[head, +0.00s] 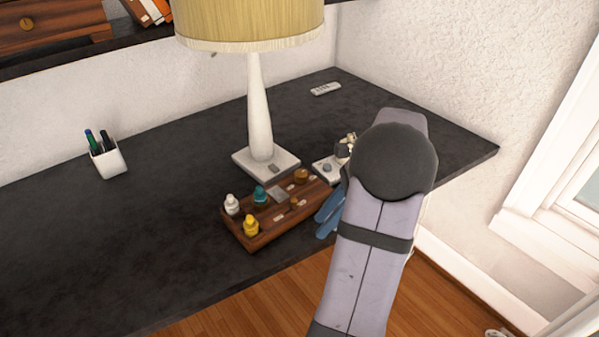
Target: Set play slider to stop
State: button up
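No slider marked play or stop can be made out. A small pale device (327,169) with a round grey knob lies on the dark desk (180,200), right of the lamp base. My arm hides whatever lies behind it on the right. Two blue finger-like parts (329,212), apparently my gripper, show at the left edge of my arm. They are just right of the wooden tray and below the device. The rest of the gripper is hidden behind my arm, so its opening is unclear. Nothing is visibly held.
A lamp (259,110) stands behind the wooden tray (262,238), which holds several small bottles. A white pen cup (108,160) is at left and a white remote (325,89) at the back. A shelf (75,62) hangs at upper left. The desk's left part is mostly clear.

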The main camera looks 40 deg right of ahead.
aim_at(295, 200)
jog(key=w+d+r+t+p, duration=0.4)
jog(key=w+p, duration=0.3)
jog(key=p, duration=0.1)
jog(key=shift+m+y, duration=0.3)
jog(key=shift+s+p+x, duration=0.2)
jog(key=shift+p+x, duration=0.75)
jog(key=shift+x, duration=2.55)
jog(key=shift+a, duration=0.15)
jog(key=shift+c, duration=0.5)
